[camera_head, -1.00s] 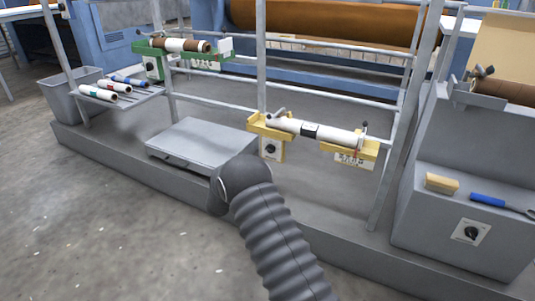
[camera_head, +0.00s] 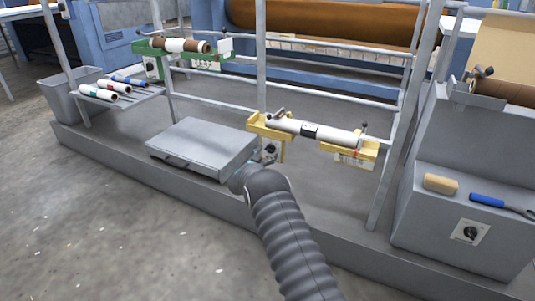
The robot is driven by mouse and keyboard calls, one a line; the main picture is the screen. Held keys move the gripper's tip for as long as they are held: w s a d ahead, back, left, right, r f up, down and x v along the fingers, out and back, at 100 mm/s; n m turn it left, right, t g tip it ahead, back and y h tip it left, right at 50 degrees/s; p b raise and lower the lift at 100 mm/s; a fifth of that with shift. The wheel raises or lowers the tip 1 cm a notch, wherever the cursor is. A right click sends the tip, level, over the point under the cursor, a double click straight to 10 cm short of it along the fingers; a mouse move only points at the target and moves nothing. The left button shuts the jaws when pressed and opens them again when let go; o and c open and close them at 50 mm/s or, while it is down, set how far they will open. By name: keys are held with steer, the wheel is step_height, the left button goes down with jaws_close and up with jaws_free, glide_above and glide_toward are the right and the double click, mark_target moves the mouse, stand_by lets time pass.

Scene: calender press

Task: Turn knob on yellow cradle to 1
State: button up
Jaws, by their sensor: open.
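The yellow cradle (camera_head: 266,124) is fixed to the rail right of centre. A white plate with a dark round knob (camera_head: 270,149) hangs below its left bracket. The knob's pointer and the digits are too small to read. A white roll (camera_head: 312,131) with a dark band lies across the cradle. My gripper (camera_head: 262,158) is at the lower edge of the knob plate, mostly hidden by my dark ribbed arm. It looks open, with nothing seen in it. I cannot tell whether it touches the knob.
A grey box (camera_head: 203,143) stands just left of my arm. A green cradle (camera_head: 150,49) with its own knob is at the upper left.

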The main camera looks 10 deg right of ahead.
steer(key=shift+w+d, duration=0.25)
steer(key=shift+w, duration=0.1)
steer(key=c, duration=1.1)
steer(key=shift+c, duration=0.2)
